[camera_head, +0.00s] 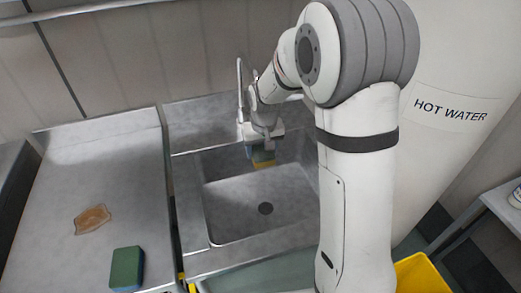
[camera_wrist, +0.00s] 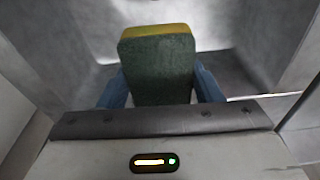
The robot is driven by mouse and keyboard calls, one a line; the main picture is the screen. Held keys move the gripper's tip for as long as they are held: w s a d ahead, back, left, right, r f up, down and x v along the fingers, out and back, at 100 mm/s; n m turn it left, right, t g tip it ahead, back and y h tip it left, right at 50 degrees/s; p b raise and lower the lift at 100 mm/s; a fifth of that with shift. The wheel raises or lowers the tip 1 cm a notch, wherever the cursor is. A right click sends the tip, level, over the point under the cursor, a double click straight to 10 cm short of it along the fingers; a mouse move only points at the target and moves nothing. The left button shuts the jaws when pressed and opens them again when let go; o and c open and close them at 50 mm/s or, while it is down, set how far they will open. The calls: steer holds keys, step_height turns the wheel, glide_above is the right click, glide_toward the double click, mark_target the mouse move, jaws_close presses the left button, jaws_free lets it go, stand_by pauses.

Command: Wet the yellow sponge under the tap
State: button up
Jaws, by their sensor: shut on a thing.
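The yellow sponge (camera_head: 263,163) has a dark green scouring side. It hangs below my gripper (camera_head: 262,143), over the back part of the sink basin (camera_head: 262,195). In the wrist view the sponge (camera_wrist: 157,62) stands between the two blue fingers of my gripper (camera_wrist: 160,88), green side towards the camera and a yellow edge on top. My gripper is shut on it. The tap (camera_head: 240,88) rises at the back of the sink, just left of my gripper. Its outlet is hard to make out, and I cannot tell whether water runs.
A second sponge, green and blue (camera_head: 127,268), lies on the left steel counter (camera_head: 100,170) near a brown stain (camera_head: 92,219). A white tank marked HOT WATER (camera_head: 450,110) stands at the right. A yellow container (camera_head: 417,272) is at the lower right. The basin floor is clear.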

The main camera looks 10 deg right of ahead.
steer(key=shift+s+a+b, duration=0.25)
steer(key=shift+s+a, duration=0.25)
steer(key=shift+s, duration=0.75)
steer(key=shift+s+a+b, duration=0.2)
steer(key=shift+s+a, duration=0.25)
steer(key=shift+s, duration=0.85)
steer(key=shift+s+a+b, duration=0.25)
steer(key=shift+s+a, duration=0.25)
steer(key=shift+s, duration=0.75)
steer(key=s+r, duration=0.1)
steer(key=s+a+r+p, duration=0.1)
steer(key=s, duration=0.1)
steer(key=s+r+p, duration=0.1)
steer(key=r, duration=0.1)
steer(key=shift+s+a, duration=0.3)
steer(key=shift+a, duration=0.1)
